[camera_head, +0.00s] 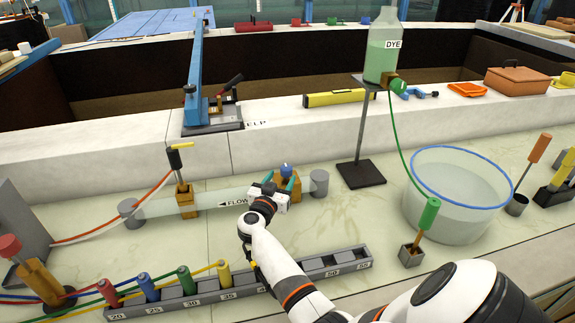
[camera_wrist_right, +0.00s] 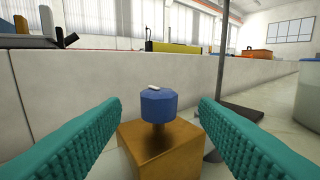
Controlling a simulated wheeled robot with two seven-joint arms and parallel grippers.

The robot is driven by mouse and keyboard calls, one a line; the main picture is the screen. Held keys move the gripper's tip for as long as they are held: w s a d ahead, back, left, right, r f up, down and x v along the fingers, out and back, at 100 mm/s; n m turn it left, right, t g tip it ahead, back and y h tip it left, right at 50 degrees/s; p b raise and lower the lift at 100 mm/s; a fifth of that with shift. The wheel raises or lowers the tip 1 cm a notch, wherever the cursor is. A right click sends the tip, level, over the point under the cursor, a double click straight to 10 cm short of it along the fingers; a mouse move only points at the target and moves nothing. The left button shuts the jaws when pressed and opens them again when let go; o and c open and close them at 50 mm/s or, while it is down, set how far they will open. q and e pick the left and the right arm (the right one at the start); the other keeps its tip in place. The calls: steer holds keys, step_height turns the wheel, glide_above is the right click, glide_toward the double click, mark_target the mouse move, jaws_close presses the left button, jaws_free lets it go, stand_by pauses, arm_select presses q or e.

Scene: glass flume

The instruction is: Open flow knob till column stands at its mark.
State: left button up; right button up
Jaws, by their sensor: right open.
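The blue flow knob (camera_head: 285,168) sits on a brass block at the right end of the horizontal glass tube (camera_head: 195,202), whose label reads FLOW with an arrow pointing left. In the right wrist view the knob (camera_wrist_right: 159,105) is upright, with a small white mark on top. My right gripper (camera_head: 281,182) is open, its teal fingers spread on either side of the knob with gaps to both. The knob is not gripped. I cannot make out which part is the column or its mark. My left gripper is out of view.
A grey rack (camera_head: 205,292) with numbered slots and coloured plugs lies in front. A dye bottle (camera_head: 382,52) stands on a stand (camera_head: 361,172) behind right. A clear round tank (camera_head: 458,195) is at right. A white wall (camera_head: 285,142) runs behind the tube.

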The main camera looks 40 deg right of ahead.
mark_target(289, 166)
steer(key=x, duration=0.6)
steer(key=shift+w+d+f+b, duration=0.2)
steer(key=shift+w+b, duration=0.1)
steer(key=shift+b, duration=0.1)
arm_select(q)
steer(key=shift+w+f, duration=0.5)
arm_select(e)
steer(key=shift+w+d+r, duration=0.1)
steer(key=shift+w+d, duration=0.15)
steer(key=shift+d, duration=0.4)
steer(key=shift+c, duration=0.3)
